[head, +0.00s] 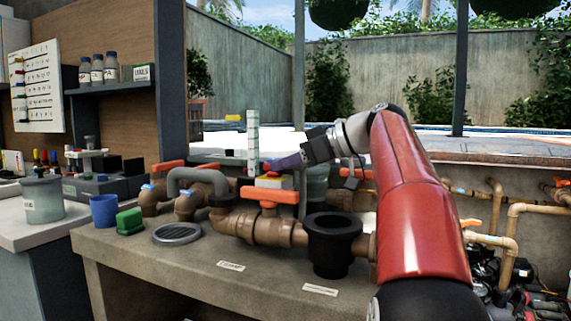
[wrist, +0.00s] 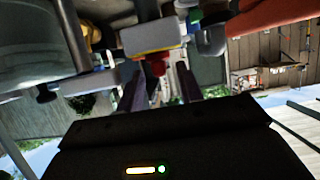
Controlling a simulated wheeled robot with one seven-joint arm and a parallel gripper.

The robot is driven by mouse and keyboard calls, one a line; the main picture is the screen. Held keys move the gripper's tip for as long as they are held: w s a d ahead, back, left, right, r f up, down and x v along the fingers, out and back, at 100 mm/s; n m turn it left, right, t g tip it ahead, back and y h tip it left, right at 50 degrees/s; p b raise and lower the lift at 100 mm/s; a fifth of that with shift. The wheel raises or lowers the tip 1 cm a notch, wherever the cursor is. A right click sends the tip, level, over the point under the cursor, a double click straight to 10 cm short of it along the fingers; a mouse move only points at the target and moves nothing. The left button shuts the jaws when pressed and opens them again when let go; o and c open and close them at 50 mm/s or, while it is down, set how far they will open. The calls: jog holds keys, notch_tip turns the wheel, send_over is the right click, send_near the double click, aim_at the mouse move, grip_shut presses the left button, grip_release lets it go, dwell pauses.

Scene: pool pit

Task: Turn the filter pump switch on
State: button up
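A small pale box with a yellow edge (head: 273,181) stands among the pipes on the bench, just below my gripper (head: 280,163) in the head view. In the wrist view the same kind of box (wrist: 153,38) lies just beyond my fingers, with a small red part (wrist: 155,68) on it. This may be the filter pump switch; no label on it is readable. My gripper (wrist: 162,88) is open, its two dark fingers apart, with the red part showing between them. Whether the fingers touch it cannot be told. In the head view the red part is not clearly visible.
An orange-handled valve (head: 270,196) and a black open-topped fitting (head: 333,246) stand close by on the bench. The bench front is mostly clear.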

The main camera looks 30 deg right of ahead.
jog(key=shift+w+a+f, duration=0.15)
jog(key=shift+w+a, duration=0.1)
grip_shut()
